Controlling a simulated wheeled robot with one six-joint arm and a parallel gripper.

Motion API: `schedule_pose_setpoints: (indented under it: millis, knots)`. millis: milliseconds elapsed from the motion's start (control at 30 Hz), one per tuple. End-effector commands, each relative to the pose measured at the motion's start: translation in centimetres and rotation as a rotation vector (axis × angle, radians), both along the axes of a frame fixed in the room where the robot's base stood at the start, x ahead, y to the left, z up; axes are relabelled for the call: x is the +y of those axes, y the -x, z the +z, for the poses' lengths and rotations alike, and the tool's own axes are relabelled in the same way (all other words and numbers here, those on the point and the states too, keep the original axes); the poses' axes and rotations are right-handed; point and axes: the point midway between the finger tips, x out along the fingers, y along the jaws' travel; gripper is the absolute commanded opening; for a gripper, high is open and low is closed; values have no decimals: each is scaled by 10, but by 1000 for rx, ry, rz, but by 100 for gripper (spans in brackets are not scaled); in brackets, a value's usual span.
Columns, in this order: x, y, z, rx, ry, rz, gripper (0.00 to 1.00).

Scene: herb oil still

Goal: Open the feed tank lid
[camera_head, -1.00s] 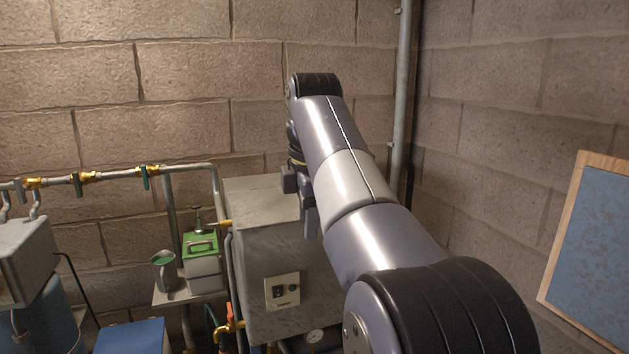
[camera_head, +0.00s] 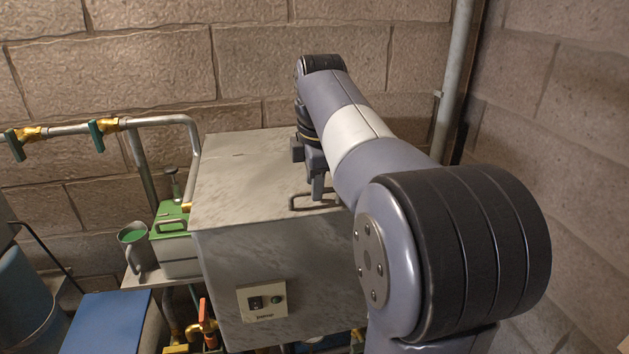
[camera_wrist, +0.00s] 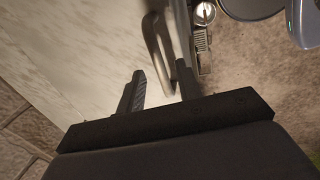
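A large grey metal tank (camera_head: 275,255) stands in the middle of the head view, with a flat lid (camera_head: 245,175) on top that looks closed. A bar handle (camera_head: 293,203) is near the lid's front edge, partly hidden by my arm. My gripper (camera_wrist: 162,78) is open and points down just above the handle. In the wrist view the handle (camera_wrist: 157,45) lies just ahead of and between my fingertips. I cannot tell whether it touches them.
Left of the tank are a small green-lidded box (camera_head: 172,222), a jug with green contents (camera_head: 132,236) and a blue box (camera_head: 108,322). Pipes with valves (camera_head: 110,124) run along the back wall. A vertical pipe (camera_head: 455,80) stands behind right.

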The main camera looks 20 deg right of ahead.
Motion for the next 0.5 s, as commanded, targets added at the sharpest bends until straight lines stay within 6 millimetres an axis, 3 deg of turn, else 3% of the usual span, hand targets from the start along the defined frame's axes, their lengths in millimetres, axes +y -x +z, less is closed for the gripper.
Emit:
schedule_pose_setpoints:
  millis: [300, 500]
  knots:
    - [0, -1, -4, 1, 0, 0, 33]
    - [0, -1, -4, 1, 0, 0, 18]
